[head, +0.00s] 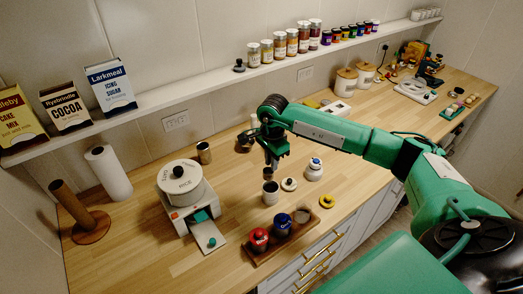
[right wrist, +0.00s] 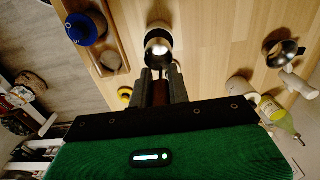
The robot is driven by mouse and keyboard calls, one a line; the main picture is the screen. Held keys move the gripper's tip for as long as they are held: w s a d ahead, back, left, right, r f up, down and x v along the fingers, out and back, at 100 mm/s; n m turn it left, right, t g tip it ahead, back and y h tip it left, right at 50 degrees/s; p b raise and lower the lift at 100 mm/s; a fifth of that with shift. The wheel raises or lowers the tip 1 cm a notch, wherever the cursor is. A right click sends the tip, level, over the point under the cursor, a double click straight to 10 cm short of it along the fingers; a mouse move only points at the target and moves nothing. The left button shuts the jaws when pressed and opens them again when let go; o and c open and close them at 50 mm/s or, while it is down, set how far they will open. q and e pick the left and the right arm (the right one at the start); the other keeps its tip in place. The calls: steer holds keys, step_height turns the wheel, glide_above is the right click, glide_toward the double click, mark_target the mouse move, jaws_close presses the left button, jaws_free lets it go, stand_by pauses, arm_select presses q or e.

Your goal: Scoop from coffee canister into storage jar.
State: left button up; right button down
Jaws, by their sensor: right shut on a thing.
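My right gripper (head: 270,163) is shut on a scoop. In the right wrist view the scoop's brown handle (right wrist: 160,92) lies between the fingers, and its round metal bowl (right wrist: 158,50) is just beyond the tips. The scoop is over or at the mouth of a small open pale jar (head: 270,194), apparently the storage jar, also in the right wrist view (right wrist: 158,30). Whether the bowl holds anything is unclear. An open canister with brown contents (head: 302,215), apparently coffee, stands on the right end of a wooden tray (head: 262,259). My left gripper is not in view.
Red (head: 258,239) and blue (head: 281,224) lidded canisters share the tray. A yellow lid (head: 327,201), a pale round lid (head: 289,184) and a white jar with blue top (head: 314,169) lie nearby. A rice dispenser (head: 181,190) stands left. Counter between it and the jar is mostly clear.

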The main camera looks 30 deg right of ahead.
steer(key=shift+s+d+f, duration=0.15)
steer(key=shift+d+f, duration=0.1)
steer(key=shift+d, duration=0.2)
steer(key=shift+f, duration=0.7)
step_height(320, 180, down, 7)
steer(key=b, duration=0.5)
steer(key=shift+r, duration=0.15)
steer(key=shift+f+b, duration=0.25)
steer(key=shift+b, duration=0.05)
steer(key=shift+r, duration=0.1)
stand_by(0.7)
steer(key=shift+r+p, duration=1.15)
steer(key=shift+r, duration=2.05)
